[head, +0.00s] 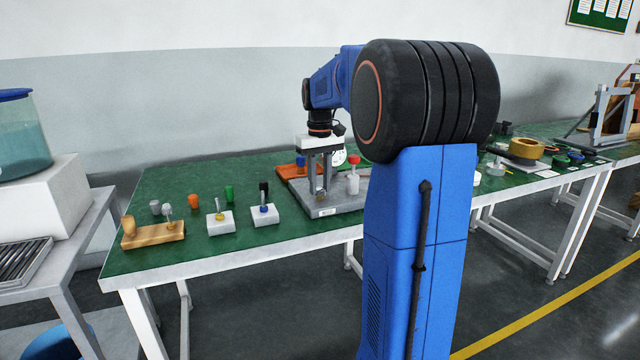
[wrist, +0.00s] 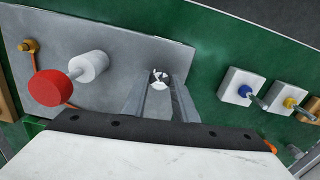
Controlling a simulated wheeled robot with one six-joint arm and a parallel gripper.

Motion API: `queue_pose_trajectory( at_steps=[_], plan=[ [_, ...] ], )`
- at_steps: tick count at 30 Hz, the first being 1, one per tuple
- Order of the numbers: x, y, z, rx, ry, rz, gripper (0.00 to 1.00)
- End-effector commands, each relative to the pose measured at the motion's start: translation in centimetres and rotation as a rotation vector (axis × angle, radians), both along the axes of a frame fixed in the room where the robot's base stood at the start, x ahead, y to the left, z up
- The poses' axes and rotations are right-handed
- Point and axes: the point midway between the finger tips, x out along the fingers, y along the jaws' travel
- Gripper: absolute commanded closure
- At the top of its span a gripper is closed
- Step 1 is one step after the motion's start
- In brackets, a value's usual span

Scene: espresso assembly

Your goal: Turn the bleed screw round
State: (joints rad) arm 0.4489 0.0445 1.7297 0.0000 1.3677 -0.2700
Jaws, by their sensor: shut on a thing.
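My gripper (head: 321,192) points straight down over a grey plate (head: 337,207) on the green table. Its two grey fingers are shut on a small part, which I take to be the bleed screw. In the wrist view a small round end with light and dark marks (wrist: 160,77) shows between the fingertips (wrist: 161,84); the fingers hide most of it. Whether it is seated in the plate or turned cannot be told. The grey plate also fills the upper left of the wrist view (wrist: 120,38).
A red knob (wrist: 50,88) and a white cylinder (wrist: 88,66) stand beside the gripper on the plate, with a brass fitting (wrist: 28,46) at its corner. White blocks with a blue collar (wrist: 241,86) and a yellow collar (wrist: 288,102) stand apart. A wooden holder (head: 152,234) is at the left.

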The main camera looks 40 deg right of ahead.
Motion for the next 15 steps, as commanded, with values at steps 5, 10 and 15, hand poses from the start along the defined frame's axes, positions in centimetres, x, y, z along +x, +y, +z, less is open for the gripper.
queue_pose_trajectory(
  at_steps=[5,10,15],
  plan=[
    [0.02,0.01,0.05,-0.001,-0.001,-0.167,0.96],
    [0.04,0.03,0.05,-0.001,-0.001,-0.328,0.96],
    [0.06,0.05,0.05,-0.001,-0.002,-0.478,0.96]
  ],
)
